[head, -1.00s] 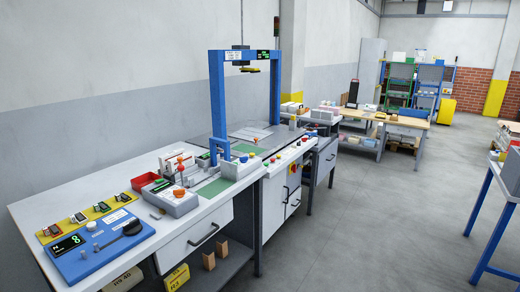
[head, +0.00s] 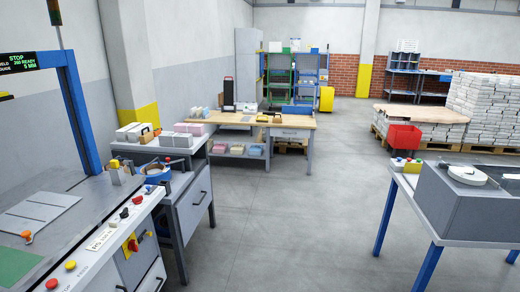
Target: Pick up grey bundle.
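Small light-grey blocks (head: 175,140) sit on the side cabinet at the left, beyond the strapping machine, and may be a bundle. Paler blocks (head: 131,131) stand just left of them. At this size I cannot tell for sure which one is the grey bundle. My gripper is not in view.
The blue-framed machine table (head: 75,225) fills the left foreground. A blue-legged table (head: 411,184) with a grey box (head: 468,208) stands at the right. Stacked paper pallets (head: 485,108) stand at the back right. The floor (head: 290,215) between is clear.

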